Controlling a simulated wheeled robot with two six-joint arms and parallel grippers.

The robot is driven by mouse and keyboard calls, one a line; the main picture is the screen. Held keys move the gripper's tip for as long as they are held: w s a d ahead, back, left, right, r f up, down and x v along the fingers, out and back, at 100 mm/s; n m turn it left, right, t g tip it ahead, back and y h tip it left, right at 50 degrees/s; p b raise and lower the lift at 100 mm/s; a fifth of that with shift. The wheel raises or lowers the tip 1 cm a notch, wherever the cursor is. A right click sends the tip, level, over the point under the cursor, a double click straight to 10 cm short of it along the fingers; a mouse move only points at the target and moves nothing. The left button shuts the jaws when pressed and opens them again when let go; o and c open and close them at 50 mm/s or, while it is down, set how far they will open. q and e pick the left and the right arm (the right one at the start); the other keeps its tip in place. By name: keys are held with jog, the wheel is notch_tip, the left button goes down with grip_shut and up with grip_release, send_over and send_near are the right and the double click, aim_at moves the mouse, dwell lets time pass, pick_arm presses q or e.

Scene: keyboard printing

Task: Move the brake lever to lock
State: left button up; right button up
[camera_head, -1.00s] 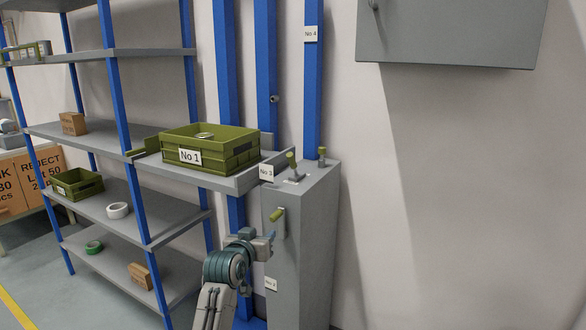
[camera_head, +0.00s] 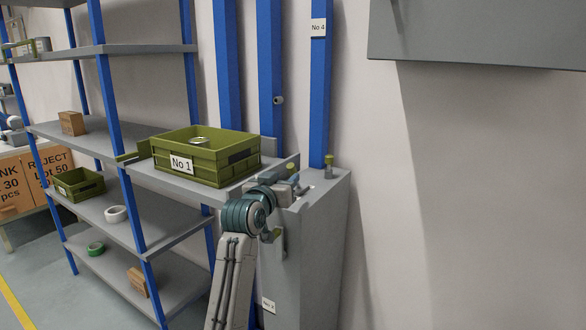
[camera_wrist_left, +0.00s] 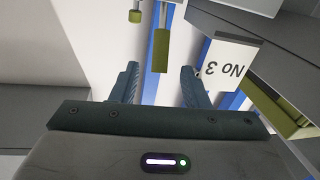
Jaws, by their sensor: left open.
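A grey cabinet (camera_head: 318,250) carries levers with olive-green grips; none is labelled as the brake. My left gripper (camera_head: 296,183) is at the cabinet's top and hides most of the top lever in the head view. In the left wrist view, a green lever grip (camera_wrist_left: 161,50) appears in the gap between the open, empty fingers (camera_wrist_left: 158,82); I cannot tell whether they touch it. A second green knob (camera_wrist_left: 135,16) stands farther off, probably the rear knob (camera_head: 328,160). A front lever (camera_head: 271,236) is partly hidden by my arm. My right gripper is out of view.
A green crate marked No 1 (camera_head: 207,165) sits on the shelf left of my gripper. A No 3 label (camera_wrist_left: 231,66) is close to one finger in the wrist view. A grey wall box (camera_head: 480,38) hangs at upper right. The wall below it is clear.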

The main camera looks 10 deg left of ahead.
aim_at(291, 173)
pick_arm(q)
jog(key=w, duration=0.3)
jog(key=w+d+p, duration=0.1)
jog(key=w, duration=0.1)
jog(key=shift+w+f, duration=0.1)
jog(key=shift+w, duration=0.65)
grip_shut()
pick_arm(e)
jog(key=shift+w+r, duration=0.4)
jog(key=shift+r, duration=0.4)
